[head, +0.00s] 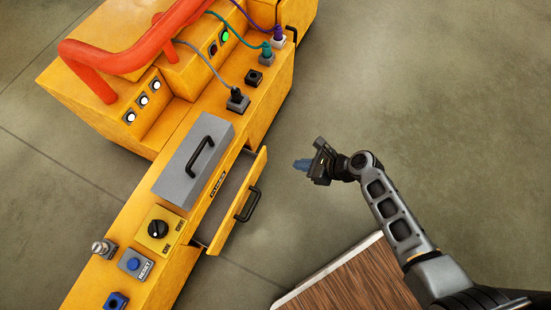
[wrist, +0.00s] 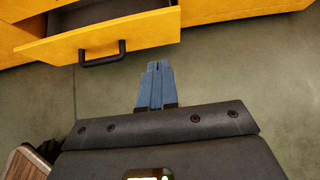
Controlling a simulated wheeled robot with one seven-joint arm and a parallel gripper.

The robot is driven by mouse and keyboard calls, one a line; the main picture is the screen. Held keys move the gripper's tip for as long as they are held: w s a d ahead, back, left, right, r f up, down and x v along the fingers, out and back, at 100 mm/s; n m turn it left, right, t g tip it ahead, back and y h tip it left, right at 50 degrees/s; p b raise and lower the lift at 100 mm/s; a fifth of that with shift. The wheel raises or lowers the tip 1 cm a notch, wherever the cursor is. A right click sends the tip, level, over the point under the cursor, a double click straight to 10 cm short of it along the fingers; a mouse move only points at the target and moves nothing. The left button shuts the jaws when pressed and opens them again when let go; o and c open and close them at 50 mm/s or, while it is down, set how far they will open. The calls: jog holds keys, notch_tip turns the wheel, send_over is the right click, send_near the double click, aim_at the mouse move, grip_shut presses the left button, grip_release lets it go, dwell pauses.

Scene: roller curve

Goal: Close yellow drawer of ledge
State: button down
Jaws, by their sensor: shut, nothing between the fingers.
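The yellow drawer (head: 239,203) stands pulled out from the side of the yellow ledge (head: 191,246), with a black bar handle (head: 247,204) on its front. In the wrist view the open drawer (wrist: 140,37) and its handle (wrist: 101,55) show at the upper left, with the dark inside visible. My gripper (head: 301,164) is to the right of the drawer in the head view, apart from it. In the wrist view its blue fingers (wrist: 155,82) are together and empty, pointing toward the ledge, a little right of the handle.
On the ledge are a grey box with a handle (head: 192,160), a rotary switch (head: 158,230), a reset button (head: 135,264) and plugged cables (head: 237,98). Red pipes (head: 137,52) are behind. A wooden-topped surface (head: 357,283) is at the bottom. Floor between gripper and drawer is clear.

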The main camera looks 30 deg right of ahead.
jog(key=b, duration=0.5)
send_near(261, 159)
notch_tip(261, 159, down, 4)
jog(key=w+a, duration=0.1)
jog(key=w+b, duration=0.1)
jog(key=shift+w+a+r, duration=0.2)
jog(key=shift+w+a, duration=0.1)
jog(key=shift+a, duration=0.1)
jog(key=shift+w+a, duration=0.3)
jog(key=shift+w, duration=0.15)
jog(key=shift+r, duration=0.1)
jog(key=w+a, duration=0.3)
jog(key=w, duration=0.2)
jog(key=shift+a, duration=0.35)
jog(key=shift+w, duration=0.2)
